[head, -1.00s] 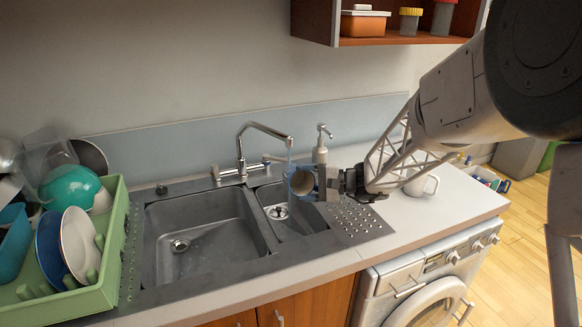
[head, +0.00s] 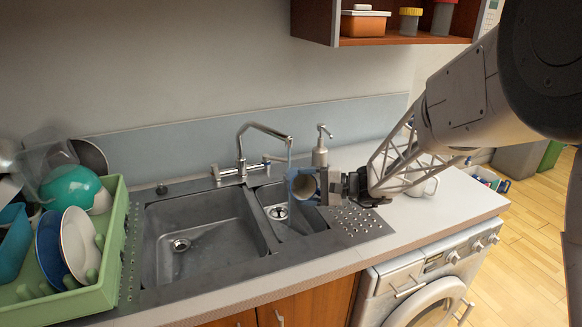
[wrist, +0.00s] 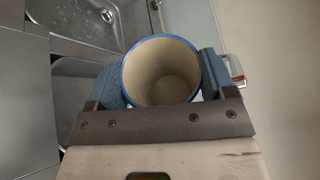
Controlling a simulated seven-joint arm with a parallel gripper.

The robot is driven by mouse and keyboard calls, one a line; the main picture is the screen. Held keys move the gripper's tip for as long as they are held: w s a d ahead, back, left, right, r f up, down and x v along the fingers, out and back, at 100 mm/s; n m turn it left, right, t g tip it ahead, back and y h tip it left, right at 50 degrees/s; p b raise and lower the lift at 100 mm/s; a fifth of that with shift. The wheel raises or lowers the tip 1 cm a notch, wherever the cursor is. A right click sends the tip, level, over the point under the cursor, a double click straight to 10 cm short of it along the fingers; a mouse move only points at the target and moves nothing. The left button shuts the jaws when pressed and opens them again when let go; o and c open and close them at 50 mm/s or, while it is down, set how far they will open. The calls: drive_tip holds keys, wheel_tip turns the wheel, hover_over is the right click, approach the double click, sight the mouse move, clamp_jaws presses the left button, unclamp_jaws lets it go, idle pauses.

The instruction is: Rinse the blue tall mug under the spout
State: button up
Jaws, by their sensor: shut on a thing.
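The blue tall mug (head: 293,176) has a blue outside and a cream inside. My gripper (head: 316,184) is shut on it and holds it above the small right basin, just below the spout (head: 290,139). The mug is tipped, and its open mouth shows in the head view.
The large basin (head: 200,225) is empty. A soap dispenser (head: 320,150) stands behind the mug. A green dish rack (head: 105,240) with plates and bowls is at the left. A white mug (head: 428,186) stands on the counter behind my arm.

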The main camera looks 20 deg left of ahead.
drive_tip(key=shift+s+d+r, duration=0.1)
drive_tip(key=shift+s+d+r, duration=0.7)
drive_tip(key=shift+s+r, duration=0.05)
drive_tip(key=shift+s, duration=0.25)
drive_tip(key=shift+s+d+r, duration=0.65)
drive_tip(key=shift+s+r, duration=0.05)
drive_tip(key=shift+s, duration=0.25)
drive_tip(key=shift+w, duration=0.1)
